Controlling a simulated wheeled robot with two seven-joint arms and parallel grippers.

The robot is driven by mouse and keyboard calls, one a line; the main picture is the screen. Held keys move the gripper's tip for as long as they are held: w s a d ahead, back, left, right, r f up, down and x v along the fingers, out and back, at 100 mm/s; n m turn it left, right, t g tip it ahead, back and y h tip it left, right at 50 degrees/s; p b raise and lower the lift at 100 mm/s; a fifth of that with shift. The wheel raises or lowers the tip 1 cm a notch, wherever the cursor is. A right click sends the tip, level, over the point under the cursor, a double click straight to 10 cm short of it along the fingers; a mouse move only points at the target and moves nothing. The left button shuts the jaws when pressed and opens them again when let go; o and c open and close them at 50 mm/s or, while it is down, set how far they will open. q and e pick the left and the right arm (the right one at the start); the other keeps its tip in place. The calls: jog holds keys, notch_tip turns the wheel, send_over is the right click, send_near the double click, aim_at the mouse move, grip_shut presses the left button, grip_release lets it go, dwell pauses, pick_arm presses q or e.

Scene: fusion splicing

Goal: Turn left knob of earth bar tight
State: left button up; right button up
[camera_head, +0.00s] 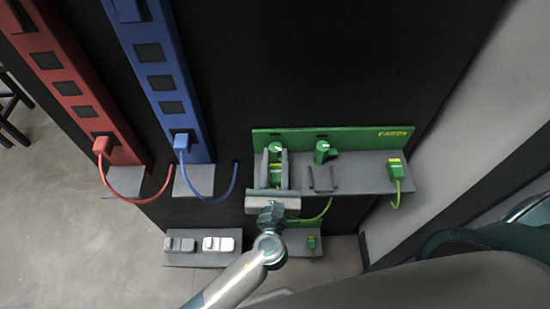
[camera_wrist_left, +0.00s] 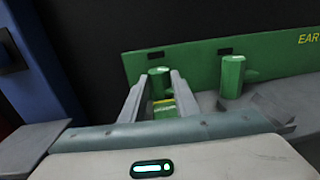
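The earth bar (camera_head: 358,135) is a green back plate with a yellow EARTH label above a grey shelf, and it also shows in the wrist view (camera_wrist_left: 285,58). Its left knob (camera_head: 275,148) is a green cylinder with a light mark on top. My left gripper (camera_head: 276,157) reaches up from below, with one finger on each side of this knob. In the wrist view the fingers (camera_wrist_left: 159,80) stand apart, with narrow gaps beside the left knob; contact does not show. A green plug with a yellow label (camera_wrist_left: 163,108) lies between the fingers, partly hidden. My right gripper is out of view.
The right green knob (camera_head: 321,151) stands beside, above a grey cradle (camera_head: 322,180). A green plug (camera_head: 396,170) with a hanging cable is at the shelf's right end. Blue (camera_head: 160,75) and red (camera_head: 62,75) bars with plugged cables stand left. A lower grey shelf (camera_head: 200,258) holds small blocks.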

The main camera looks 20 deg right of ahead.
pick_arm(q)
jog(key=c, duration=0.4)
jog(key=shift+c, duration=0.2)
